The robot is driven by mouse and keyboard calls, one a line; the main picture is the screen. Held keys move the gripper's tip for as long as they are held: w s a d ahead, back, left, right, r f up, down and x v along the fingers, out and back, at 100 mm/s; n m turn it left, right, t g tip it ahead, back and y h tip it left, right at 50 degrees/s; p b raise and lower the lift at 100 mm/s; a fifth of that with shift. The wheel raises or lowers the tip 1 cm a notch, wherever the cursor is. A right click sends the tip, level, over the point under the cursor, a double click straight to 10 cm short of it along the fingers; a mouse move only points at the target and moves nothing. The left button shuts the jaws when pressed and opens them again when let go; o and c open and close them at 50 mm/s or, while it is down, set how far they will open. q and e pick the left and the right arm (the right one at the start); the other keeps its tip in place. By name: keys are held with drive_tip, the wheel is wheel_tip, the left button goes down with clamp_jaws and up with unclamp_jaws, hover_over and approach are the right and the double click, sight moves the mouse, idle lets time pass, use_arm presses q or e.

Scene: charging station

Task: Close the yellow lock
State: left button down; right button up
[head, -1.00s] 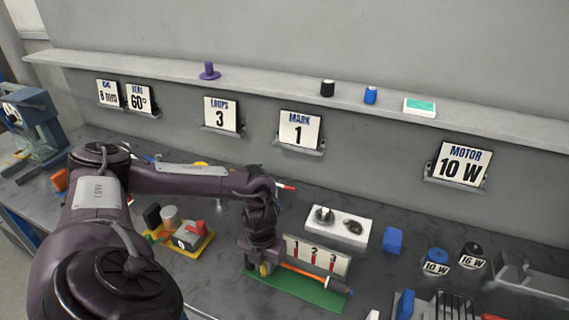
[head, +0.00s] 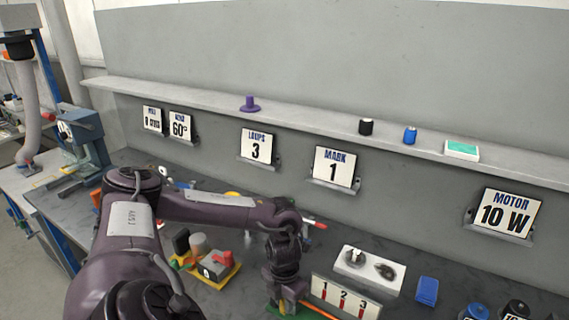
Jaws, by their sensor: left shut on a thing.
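A yellow base (head: 219,281) carrying a red piece, a grey cylinder and a black block stands on the bench, left of my left gripper. I cannot tell whether it is the yellow lock. My left gripper (head: 284,303) is low over a green plate, beside the left end of a white board marked 1 2 3 (head: 343,297). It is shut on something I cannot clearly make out. An orange rod (head: 318,311) lies just right of its fingers, partly cut off by the lower picture edge. My right gripper is not in view.
A white block with two dark round parts (head: 369,267), a blue block (head: 427,291) and motor cylinders (head: 475,312) stand to the right. A shelf (head: 310,124) and signs run along the back wall. A blue machine (head: 82,137) stands at far left.

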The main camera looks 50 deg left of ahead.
use_arm(q)
drive_tip(key=c, duration=1.3)
unclamp_jaws()
drive_tip(key=shift+o, duration=0.2)
drive_tip(key=shift+r, duration=0.1)
wheel_tip(320, 180, up, 8)
drive_tip(key=shift+f+b, duration=0.2)
drive_tip(key=shift+b, duration=0.65)
